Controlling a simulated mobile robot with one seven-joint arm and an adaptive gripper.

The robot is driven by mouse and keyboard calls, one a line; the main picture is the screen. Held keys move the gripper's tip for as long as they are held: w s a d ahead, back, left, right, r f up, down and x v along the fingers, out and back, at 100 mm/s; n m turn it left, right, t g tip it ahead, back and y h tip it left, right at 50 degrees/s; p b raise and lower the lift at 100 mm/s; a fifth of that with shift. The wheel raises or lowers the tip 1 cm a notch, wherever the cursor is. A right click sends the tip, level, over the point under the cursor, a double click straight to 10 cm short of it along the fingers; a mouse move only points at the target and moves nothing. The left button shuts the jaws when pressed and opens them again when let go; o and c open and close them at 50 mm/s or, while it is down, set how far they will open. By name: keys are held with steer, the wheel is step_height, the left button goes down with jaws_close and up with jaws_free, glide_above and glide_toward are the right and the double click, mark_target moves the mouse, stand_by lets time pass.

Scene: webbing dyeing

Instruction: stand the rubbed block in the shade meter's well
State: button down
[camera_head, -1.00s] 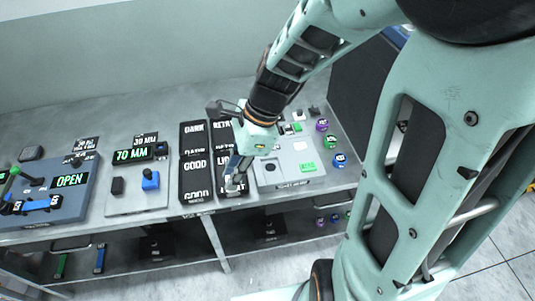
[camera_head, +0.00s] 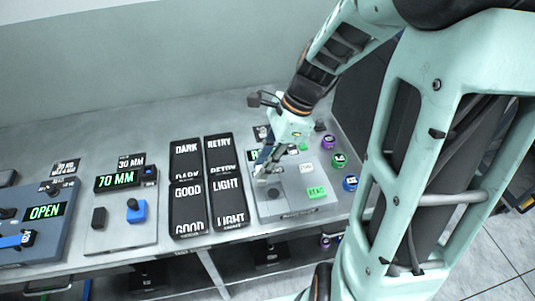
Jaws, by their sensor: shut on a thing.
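The shade meter (camera_head: 298,207) is a light grey panel right of the black trays, with a green button (camera_head: 316,192) marked READ. A dark round spot on its front left, which looks like the well (camera_head: 273,194), shows just below my gripper. My gripper (camera_head: 262,176) points down over the meter's left part and is shut on a small pale thing, which looks like the block. The fingers hide much of the block, and I cannot tell its height above the meter. The display behind is partly covered by my gripper.
Black trays labelled DARK, GOOD (camera_head: 188,212) and RETRY, LIGHT (camera_head: 228,205) lie to the left. Further left are a panel reading 70 MM (camera_head: 117,181) and one reading OPEN (camera_head: 43,212). Purple, green (camera_head: 339,160) and blue (camera_head: 350,183) round pieces stand right of the meter.

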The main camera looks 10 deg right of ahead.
steer(key=d+f+b, duration=0.1)
steer(key=f+b, duration=0.1)
steer(key=w+d+f+b, duration=0.1)
steer(key=f+b, duration=0.1)
steer(key=f, duration=0.1)
steer(key=d+f+b, duration=0.1)
steer(key=f+b, duration=0.1)
steer(key=f, duration=0.1)
steer(key=shift+w+d+f, duration=0.1)
steer(key=shift+w+d, duration=0.2)
steer(key=shift+d, duration=0.05)
steer(key=shift+f, duration=0.15)
steer(key=c, duration=1.8)
jaws_free()
steer(key=v, duration=1.2)
steer(key=shift+p, duration=0.3)
